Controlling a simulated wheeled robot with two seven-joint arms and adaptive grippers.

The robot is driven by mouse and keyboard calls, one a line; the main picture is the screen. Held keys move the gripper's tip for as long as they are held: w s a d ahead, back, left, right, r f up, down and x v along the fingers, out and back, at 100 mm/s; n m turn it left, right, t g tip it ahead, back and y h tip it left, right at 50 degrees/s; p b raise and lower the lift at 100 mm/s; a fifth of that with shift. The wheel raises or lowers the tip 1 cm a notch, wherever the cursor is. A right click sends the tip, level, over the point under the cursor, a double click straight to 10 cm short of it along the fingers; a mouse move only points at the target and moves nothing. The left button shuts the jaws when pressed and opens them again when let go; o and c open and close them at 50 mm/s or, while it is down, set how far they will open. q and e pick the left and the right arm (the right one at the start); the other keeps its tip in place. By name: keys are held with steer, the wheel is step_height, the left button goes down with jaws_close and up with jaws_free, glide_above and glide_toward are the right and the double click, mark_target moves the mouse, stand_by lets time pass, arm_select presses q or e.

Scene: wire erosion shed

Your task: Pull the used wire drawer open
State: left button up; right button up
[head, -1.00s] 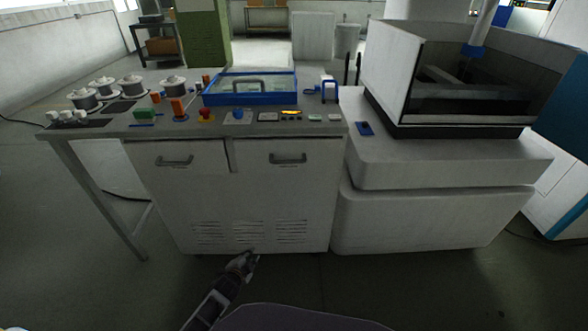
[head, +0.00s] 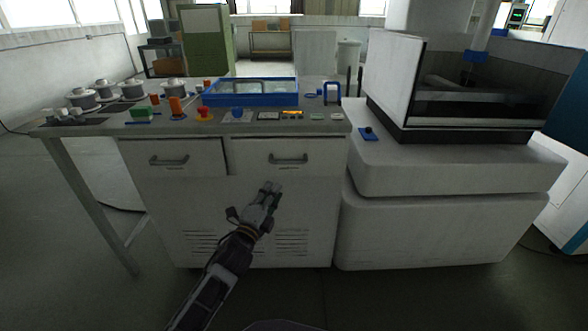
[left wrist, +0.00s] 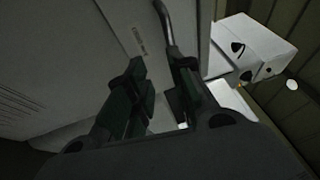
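Two closed drawers sit side by side in the white cabinet front: a left drawer (head: 205,160) and a wider right drawer (head: 250,158). Each has a grey bar handle, the left handle (head: 169,160) and the right handle (head: 288,159). Their labels are too small to read, so I cannot tell which is the used wire drawer. My left gripper (head: 270,187) is in front of the cabinet, just below the right handle and apart from it. In the left wrist view its fingers (left wrist: 162,98) are spread and empty, with a handle (left wrist: 166,25) beyond them. My right gripper is not in view.
The worktop above carries wire spools (head: 83,98), a blue-rimmed tray (head: 250,93), a red button (head: 204,112) and other controls. A large white machine (head: 440,178) stands close on the right. The floor in front is clear.

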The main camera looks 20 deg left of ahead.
mark_target(290, 161)
arm_select(q)
steer(key=shift+s+d+r, duration=0.15)
steer(key=shift+d+r, duration=0.1)
steer(key=shift+r, duration=0.55)
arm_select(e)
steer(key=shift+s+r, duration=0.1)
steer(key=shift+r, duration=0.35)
arm_select(q)
steer(key=w+b, duration=0.1)
steer(key=w, duration=0.3)
steer(key=w+d+r+b, duration=0.1)
steer(key=w, duration=0.4)
steer(key=w+r, duration=0.1)
steer(key=w, duration=0.3)
steer(key=shift+w+d+r+b, duration=0.1)
steer(key=shift+w+d+b, duration=0.05)
steer(key=shift+d+b, duration=0.2)
steer(key=shift+w, duration=0.1)
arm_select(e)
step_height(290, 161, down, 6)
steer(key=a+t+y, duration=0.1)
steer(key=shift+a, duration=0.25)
